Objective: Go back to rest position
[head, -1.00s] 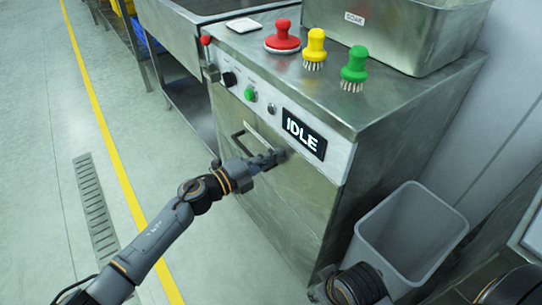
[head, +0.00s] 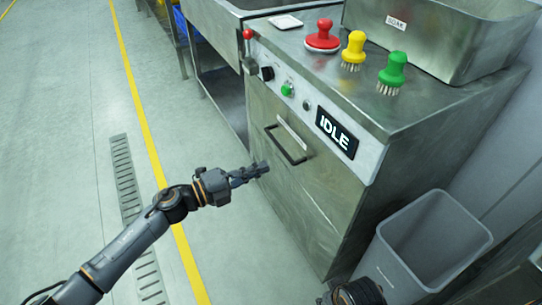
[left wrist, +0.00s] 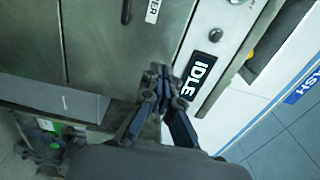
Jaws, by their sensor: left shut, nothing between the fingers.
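My left gripper (head: 250,174) is shut and empty. In the head view it hangs in front of the steel machine (head: 306,205), below and left of the black door handle (head: 286,147), apart from it. In the left wrist view its closed fingers (left wrist: 160,85) show in front of the machine, beside the "IDLE" display (left wrist: 199,74). The display also shows in the head view (head: 337,133). Of my right arm, only a dark part shows at the bottom edge of the head view; its gripper is not visible.
A grey bin (head: 432,240) stands right of the machine. The floor on the left, with a yellow line (head: 139,95), is open.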

